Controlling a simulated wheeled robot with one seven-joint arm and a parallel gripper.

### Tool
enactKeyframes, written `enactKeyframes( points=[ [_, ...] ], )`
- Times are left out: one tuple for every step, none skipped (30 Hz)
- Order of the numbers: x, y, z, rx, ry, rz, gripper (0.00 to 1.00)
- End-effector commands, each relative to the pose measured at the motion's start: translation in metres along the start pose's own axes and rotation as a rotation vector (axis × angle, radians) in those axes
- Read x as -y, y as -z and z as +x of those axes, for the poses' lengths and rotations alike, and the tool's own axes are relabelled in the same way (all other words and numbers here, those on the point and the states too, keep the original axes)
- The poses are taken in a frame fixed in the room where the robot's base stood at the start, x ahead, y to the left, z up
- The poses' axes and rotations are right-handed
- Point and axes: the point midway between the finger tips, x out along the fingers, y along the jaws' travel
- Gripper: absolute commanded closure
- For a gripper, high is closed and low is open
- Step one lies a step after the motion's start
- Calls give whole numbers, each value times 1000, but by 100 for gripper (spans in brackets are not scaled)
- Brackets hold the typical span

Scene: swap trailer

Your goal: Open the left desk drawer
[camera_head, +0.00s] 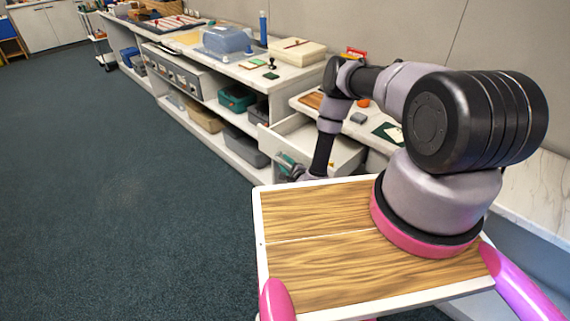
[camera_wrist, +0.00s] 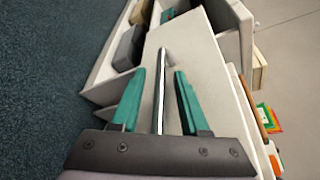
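The left desk drawer (camera_head: 277,144) is pulled out from under the desk, with its inside showing in the head view. Its pale front panel (camera_wrist: 200,62) fills the middle of the wrist view, with a long thin metal handle (camera_wrist: 161,88) on it. My gripper (camera_wrist: 170,74) has its two teal fingers apart, one on each side of the handle. The left fingertip is close to the handle, and I cannot tell whether it touches. In the head view my gripper (camera_head: 291,168) is at the drawer's front, partly hidden by my arm.
A long white shelf unit with grey and green bins (camera_head: 236,97) stands left of the drawer. The desk top (camera_head: 352,128) holds small items, including an orange one (camera_head: 363,103). The dark carpet (camera_head: 130,190) left of the drawer is clear.

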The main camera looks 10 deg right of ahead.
Motion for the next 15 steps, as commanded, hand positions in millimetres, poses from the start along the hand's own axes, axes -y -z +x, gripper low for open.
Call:
enactKeyframes(
  points=[
    [0,0,0,1,1,0,55],
    [0,0,0,1,1,0,55],
    [0,0,0,1,1,0,55],
    [0,0,0,1,1,0,55],
    [0,0,1,1,1,0,55],
    [1,-1,1,1,1,0,55],
    [1,-1,1,1,1,0,55],
    [1,-1,0,2,1,0,55],
    [0,-1,-1,2,1,0,55],
    [0,-1,-2,2,0,0,55],
    [0,-1,-5,2,0,0,55],
    [0,-1,-9,2,0,0,55],
    [0,-1,-13,3,-1,0,55],
    [0,0,-18,2,-2,1,55],
    [0,0,-25,1,-2,0,55]
  ],
)
